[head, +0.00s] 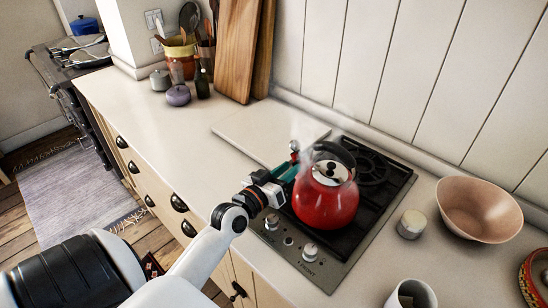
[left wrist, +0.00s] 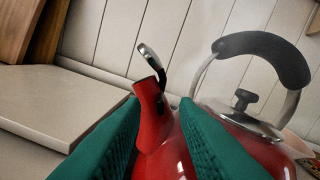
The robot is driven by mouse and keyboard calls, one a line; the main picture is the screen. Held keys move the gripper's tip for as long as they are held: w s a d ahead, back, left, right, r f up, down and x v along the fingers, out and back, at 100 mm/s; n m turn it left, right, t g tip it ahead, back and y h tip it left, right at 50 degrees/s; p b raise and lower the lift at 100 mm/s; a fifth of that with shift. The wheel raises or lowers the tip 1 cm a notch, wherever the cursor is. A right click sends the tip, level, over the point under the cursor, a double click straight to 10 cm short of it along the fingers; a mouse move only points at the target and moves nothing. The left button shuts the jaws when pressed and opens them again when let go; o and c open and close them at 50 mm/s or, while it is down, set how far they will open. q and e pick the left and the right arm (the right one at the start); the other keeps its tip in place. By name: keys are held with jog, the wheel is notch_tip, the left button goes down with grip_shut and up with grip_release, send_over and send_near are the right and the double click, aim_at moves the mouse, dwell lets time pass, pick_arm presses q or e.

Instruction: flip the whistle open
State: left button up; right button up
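A red kettle (head: 325,203) with a black handle stands on the stove. In the left wrist view its red spout (left wrist: 152,108) points up, and the whistle (left wrist: 150,54) is a metal flap standing raised and tilted above the spout's mouth. In the head view the whistle (head: 294,147) is small beside the kettle. My left gripper (head: 284,168) is at the spout side of the kettle. Its two teal fingers (left wrist: 160,112) are apart, with the spout showing between them. Whether they touch the spout I cannot tell. My right gripper is not in view.
The kettle sits on a black stove top (head: 372,190) with knobs at its front. Steam shows around the kettle. The left counter is mostly clear.

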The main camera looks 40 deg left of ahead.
pick_arm(q)
jog(key=s+b, duration=0.2)
jog(key=s, duration=0.9)
jog(key=shift+s+a+b, duration=0.15)
jog(key=shift+a+b, duration=0.05)
jog(key=shift+b, duration=0.15)
